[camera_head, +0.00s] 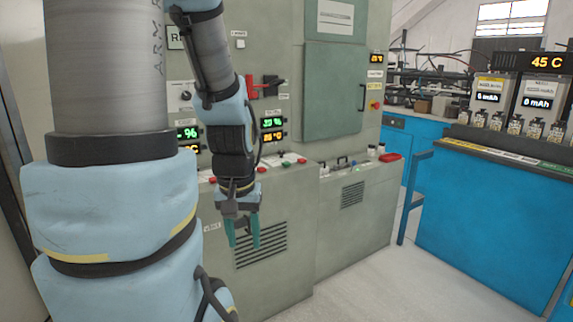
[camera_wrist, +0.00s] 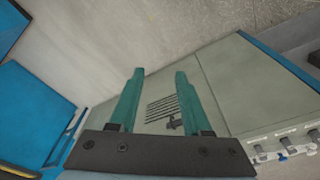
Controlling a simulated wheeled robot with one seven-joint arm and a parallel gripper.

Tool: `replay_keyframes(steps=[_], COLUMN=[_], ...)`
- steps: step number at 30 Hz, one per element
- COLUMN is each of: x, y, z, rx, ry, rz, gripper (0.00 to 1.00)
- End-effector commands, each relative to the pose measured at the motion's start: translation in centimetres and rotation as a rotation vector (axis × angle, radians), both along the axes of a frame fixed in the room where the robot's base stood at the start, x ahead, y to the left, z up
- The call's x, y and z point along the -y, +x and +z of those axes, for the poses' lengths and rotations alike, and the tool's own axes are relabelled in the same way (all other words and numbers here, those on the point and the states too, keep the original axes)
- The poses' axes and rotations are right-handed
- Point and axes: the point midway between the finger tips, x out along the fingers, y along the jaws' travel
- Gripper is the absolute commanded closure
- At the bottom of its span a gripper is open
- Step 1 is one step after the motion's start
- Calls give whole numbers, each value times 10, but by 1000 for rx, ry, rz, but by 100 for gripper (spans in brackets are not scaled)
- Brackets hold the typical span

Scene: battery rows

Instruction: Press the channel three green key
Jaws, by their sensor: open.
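A small green key (camera_head: 286,164) sits on the sloping ledge of the grey cabinet in the head view, beside red keys (camera_head: 301,160). Its channel label is too small to read, so I cannot tell whether it is channel three. My gripper (camera_head: 243,246) hangs in front of the cabinet's lower face, below and left of that key and apart from it. Its teal fingers (camera_wrist: 160,72) are spread and empty in the wrist view. My forearm and wrist hide part of the ledge. In the wrist view a row of small controls (camera_wrist: 283,156) shows at the lower right; no green key is clear there.
The grey cabinet (camera_head: 340,230) has vents, lit displays (camera_head: 272,122) above the ledge and red and black connectors (camera_head: 265,86). A blue bench (camera_head: 490,215) with battery units stands at the right. The floor (camera_head: 370,285) between them is clear.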

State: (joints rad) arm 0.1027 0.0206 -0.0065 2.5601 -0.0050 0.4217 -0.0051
Motion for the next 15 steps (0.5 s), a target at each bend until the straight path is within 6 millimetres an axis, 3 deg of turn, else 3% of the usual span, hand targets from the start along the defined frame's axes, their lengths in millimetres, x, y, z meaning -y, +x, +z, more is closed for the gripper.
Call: replay_keyframes(steps=[2,12,15], x=[0,0,0], y=[0,0,0], z=[0,0,0], rx=[0,0,0], ry=[0,0,0], rz=[0,0,0], gripper=[62,100,100])
